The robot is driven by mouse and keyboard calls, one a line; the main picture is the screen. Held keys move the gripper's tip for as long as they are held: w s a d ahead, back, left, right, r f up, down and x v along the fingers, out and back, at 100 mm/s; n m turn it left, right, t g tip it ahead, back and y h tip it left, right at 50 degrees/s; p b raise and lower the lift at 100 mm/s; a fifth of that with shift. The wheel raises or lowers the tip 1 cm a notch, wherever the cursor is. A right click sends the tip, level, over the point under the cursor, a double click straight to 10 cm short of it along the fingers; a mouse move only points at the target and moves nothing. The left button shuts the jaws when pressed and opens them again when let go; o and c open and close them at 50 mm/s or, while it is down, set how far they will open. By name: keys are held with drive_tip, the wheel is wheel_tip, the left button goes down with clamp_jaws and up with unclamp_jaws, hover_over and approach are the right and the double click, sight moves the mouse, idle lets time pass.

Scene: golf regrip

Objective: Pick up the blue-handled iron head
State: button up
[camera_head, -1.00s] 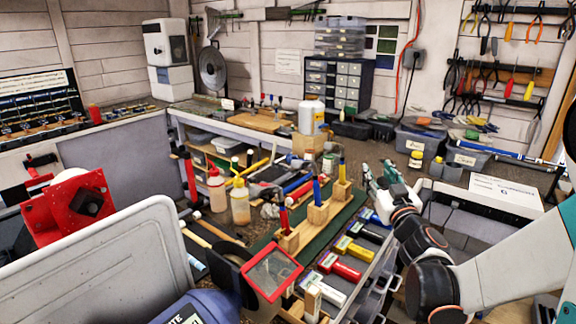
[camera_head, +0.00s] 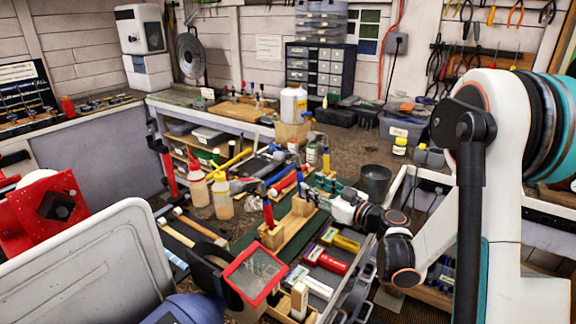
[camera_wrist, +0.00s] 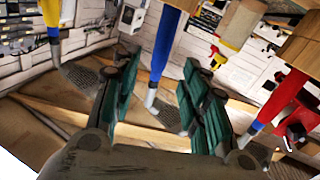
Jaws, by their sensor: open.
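The blue-handled iron head (camera_head: 299,182) stands upright, handle up, in the middle wooden block of a stand (camera_head: 285,235). In the wrist view its blue handle (camera_wrist: 167,42) narrows to a silver neck, with the grey head (camera_wrist: 176,117) beyond. My gripper (camera_wrist: 160,68) is open with teal fingers, one on each side of the blue handle in that view. I cannot tell whether they touch it. In the head view my gripper (camera_head: 322,190) is just right of the blue handle. Red-handled (camera_head: 268,213) and yellow-handled (camera_head: 326,158) irons stand either side.
Several coloured boxes, among them a red one (camera_head: 332,264) and a yellow one (camera_head: 347,243), lie right of the stand. A red-rimmed tray (camera_head: 255,272) is in front. Glue bottles (camera_head: 222,195) stand left. A dark bin (camera_head: 374,181) is behind my wrist.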

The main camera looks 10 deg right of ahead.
sight(302, 179)
drive_tip(key=shift+r+b+x, duration=0.2)
drive_tip(key=shift+b+x, duration=0.7)
drive_tip(key=shift+x, duration=2.4)
clamp_jaws()
